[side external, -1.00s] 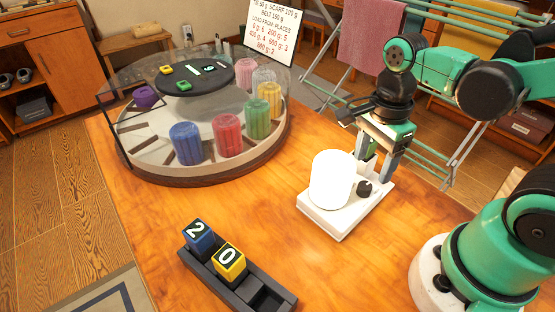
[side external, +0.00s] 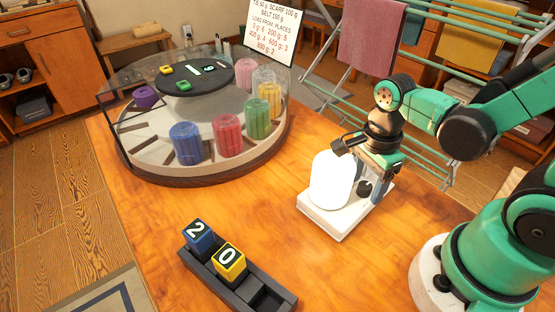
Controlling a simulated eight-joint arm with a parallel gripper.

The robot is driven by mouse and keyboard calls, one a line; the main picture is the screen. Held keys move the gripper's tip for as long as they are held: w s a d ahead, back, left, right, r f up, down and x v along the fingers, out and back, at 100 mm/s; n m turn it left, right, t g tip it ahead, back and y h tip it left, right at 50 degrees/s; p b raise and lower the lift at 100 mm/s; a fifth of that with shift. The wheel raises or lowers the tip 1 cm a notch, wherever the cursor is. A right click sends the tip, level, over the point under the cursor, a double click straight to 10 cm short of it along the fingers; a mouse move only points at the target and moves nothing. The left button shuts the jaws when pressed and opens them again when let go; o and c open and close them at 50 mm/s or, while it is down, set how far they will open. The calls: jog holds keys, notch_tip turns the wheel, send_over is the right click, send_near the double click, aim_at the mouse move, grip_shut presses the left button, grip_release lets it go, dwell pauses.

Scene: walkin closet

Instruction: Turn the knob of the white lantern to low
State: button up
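The white lantern (side external: 331,180) stands on a flat white base (side external: 334,222) on the wooden table. Its dark round knob (side external: 364,188) sits on the base, just right of the lantern's body. My gripper (side external: 372,180) points down right at the knob, with one finger just to the knob's right. The other finger is largely hidden, so I cannot tell whether the fingers touch the knob or how far apart they are. The knob's setting is too small to read.
A round glass-covered carousel (side external: 215,170) with coloured rolls stands at the back left. A dark tray (side external: 285,299) with two number blocks lies at the front. A sign (side external: 273,30) and drying rack (side external: 430,160) are behind. The table between tray and lantern is clear.

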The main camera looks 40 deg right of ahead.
aim_at(365, 185)
grip_shut()
jog(key=shift+n, duration=1.6)
jog(key=shift+o, duration=0.9)
grip_release()
jog(key=shift+w+r, duration=0.1)
jog(key=shift+r, duration=2.7)
